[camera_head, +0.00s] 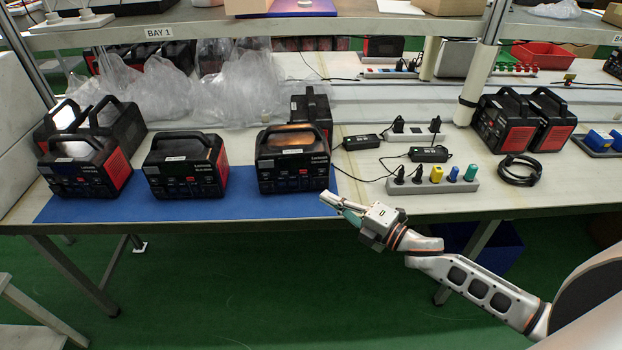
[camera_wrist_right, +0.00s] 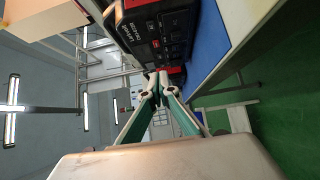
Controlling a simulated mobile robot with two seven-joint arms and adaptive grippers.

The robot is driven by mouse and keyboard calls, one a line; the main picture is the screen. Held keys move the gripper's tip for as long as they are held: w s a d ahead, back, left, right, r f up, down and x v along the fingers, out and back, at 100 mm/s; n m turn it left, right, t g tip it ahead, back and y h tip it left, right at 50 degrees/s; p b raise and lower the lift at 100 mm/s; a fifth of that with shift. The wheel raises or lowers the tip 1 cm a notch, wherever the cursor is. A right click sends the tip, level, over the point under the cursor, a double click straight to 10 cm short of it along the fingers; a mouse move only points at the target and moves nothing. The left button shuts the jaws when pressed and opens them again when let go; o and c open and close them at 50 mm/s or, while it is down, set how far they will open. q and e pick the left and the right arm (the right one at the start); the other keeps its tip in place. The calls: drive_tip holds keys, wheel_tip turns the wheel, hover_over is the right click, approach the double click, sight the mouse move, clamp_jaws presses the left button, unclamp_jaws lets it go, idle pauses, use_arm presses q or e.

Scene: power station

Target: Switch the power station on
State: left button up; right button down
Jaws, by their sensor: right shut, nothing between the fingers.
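Three black and red power stations with top handles stand on a blue mat (camera_head: 230,208) at the table's front: a left one (camera_head: 88,172), a middle one (camera_head: 186,170) and a right one (camera_head: 292,162). Their front panels with small sockets and buttons face me. My right gripper (camera_head: 326,198) is shut and empty, just in front of the right power station's lower right corner. In the wrist view the fingertips (camera_wrist_right: 156,80) lie by the lower part of a power station's front panel (camera_wrist_right: 160,32). I cannot tell whether they touch it. My left gripper is not in view.
Power strips (camera_head: 432,186) with plugs, black adapters (camera_head: 428,154) and a coiled black cable (camera_head: 518,170) lie right of the mat. More power stations (camera_head: 506,122) stand at the right. Clear plastic bags (camera_head: 235,88) lie behind. A shelf (camera_head: 200,28) runs above the table.

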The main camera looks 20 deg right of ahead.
sight(298, 172)
drive_tip(key=x, duration=0.5)
drive_tip(key=shift+w+r, duration=0.1)
drive_tip(key=shift+w, duration=0.05)
drive_tip(key=w, duration=0.3)
drive_tip(key=shift+w+d, duration=0.25)
drive_tip(key=shift+w, duration=0.4)
drive_tip(key=shift+w, duration=0.1)
